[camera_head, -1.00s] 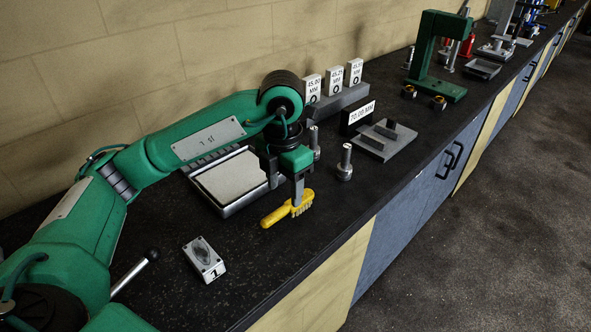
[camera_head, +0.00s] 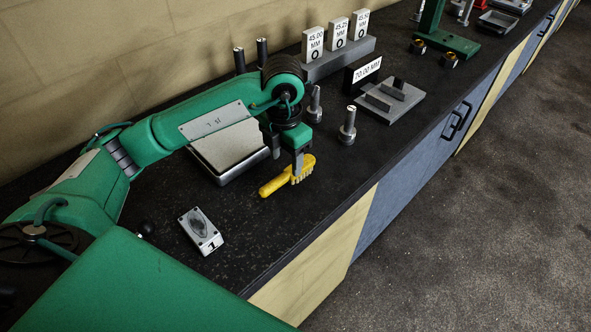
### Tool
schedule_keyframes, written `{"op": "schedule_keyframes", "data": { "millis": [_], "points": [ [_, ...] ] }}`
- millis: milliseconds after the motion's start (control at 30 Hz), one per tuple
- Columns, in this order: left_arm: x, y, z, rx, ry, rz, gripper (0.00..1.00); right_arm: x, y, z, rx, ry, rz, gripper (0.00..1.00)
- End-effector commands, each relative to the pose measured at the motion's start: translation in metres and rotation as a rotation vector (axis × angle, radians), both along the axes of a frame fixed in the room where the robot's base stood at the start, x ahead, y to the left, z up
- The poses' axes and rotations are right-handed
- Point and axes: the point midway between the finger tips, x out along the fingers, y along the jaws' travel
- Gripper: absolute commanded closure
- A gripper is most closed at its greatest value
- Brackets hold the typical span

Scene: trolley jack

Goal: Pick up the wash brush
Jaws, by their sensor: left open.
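The yellow wash brush (camera_head: 273,186) lies on the dark bench top near its front edge, in the middle of the head view. Its handle points left and its pale bristles show at the right end. My left gripper (camera_head: 298,172) points down at the brush, with its fingers at the head end. The jaws are open, and the fingers overlap the brush in this view. I cannot tell whether they touch it. My right gripper is out of view.
A shallow tray (camera_head: 232,173) stands behind the brush, and a small numbered switch box (camera_head: 200,232) lies front left. Metal posts (camera_head: 347,126) and a grey fixture plate (camera_head: 391,102) stand to the right. The bench between brush and box is clear.

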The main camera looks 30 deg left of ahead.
Motion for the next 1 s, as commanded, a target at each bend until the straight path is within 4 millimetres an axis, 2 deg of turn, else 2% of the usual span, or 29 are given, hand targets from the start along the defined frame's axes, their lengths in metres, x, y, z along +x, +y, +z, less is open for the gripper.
{"op": "schedule_keyframes", "data": {
  "millis": [233,500,800,833,1000],
  "points": [
    [0.001,-0.001,-0.015,0.000,0.003,0.001,0.45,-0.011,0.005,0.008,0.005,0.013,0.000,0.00],
    [0.003,-0.003,-0.051,0.000,0.002,-0.001,0.45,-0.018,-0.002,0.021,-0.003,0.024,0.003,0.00],
    [0.004,-0.002,-0.058,0.000,-0.001,0.000,0.45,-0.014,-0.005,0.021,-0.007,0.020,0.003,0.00],
    [0.004,-0.002,-0.058,0.000,-0.001,0.000,0.47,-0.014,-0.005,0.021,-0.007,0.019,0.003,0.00],
    [0.004,-0.002,-0.058,0.000,-0.001,0.000,0.81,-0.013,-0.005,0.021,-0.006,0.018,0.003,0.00]
  ]
}}
